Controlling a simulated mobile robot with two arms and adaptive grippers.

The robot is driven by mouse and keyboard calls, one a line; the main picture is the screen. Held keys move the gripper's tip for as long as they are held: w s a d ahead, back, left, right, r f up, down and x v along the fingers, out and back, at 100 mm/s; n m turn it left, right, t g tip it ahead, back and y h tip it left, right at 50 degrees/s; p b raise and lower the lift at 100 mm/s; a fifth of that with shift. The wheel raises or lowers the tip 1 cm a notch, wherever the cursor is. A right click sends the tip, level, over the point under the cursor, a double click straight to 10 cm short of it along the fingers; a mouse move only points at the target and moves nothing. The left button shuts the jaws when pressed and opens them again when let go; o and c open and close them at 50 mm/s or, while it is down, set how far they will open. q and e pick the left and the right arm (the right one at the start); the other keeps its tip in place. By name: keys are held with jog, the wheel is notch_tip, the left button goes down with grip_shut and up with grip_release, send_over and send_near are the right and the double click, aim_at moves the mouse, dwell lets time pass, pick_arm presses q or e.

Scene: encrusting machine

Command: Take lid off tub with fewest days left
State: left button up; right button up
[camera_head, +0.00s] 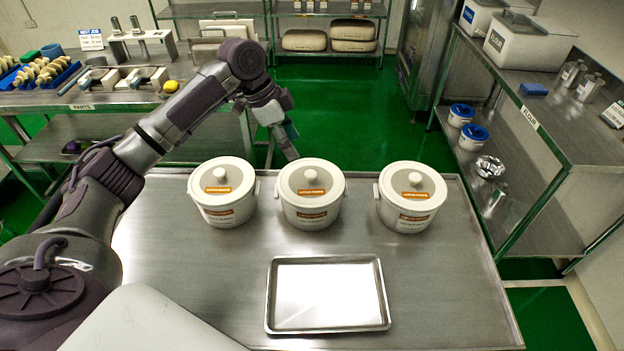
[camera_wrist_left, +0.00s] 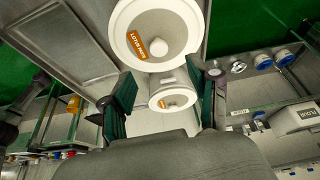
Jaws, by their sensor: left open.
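Three white tubs with grey round lids, white knobs and orange labels stand in a row on the steel table: the left tub (camera_head: 222,205), the middle tub (camera_head: 310,208) and the right tub (camera_head: 408,212). All three lids are on. The label writing is too small to read surely. My left gripper (camera_head: 286,140) is raised behind the left and middle tubs, apart from them. In the left wrist view, its dark green fingers (camera_wrist_left: 163,100) are spread and empty. Two lidded tubs show there, a nearer one (camera_wrist_left: 185,50) and a farther one (camera_wrist_left: 172,103). My right gripper is out of view.
An empty metal tray (camera_head: 328,328) lies on the table in front of the tubs. A shelf (camera_head: 520,120) with flour bins stands at right. A parts bench (camera_head: 95,100) with racks stands at back left. The table's right side is clear.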

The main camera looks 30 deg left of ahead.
pick_arm(q)
send_over(310, 173)
jog(key=s+a, duration=0.1)
jog(key=a, duration=0.1)
notch_tip(310, 173, down, 4)
jog(key=shift+a+f+p, duration=0.1)
jog(key=shift+f+p, duration=0.1)
jog(key=shift+p, duration=0.1)
jog(key=p+x, duration=0.2)
jog(key=x, duration=0.3)
jog(key=shift+f, duration=0.15)
grip_shut()
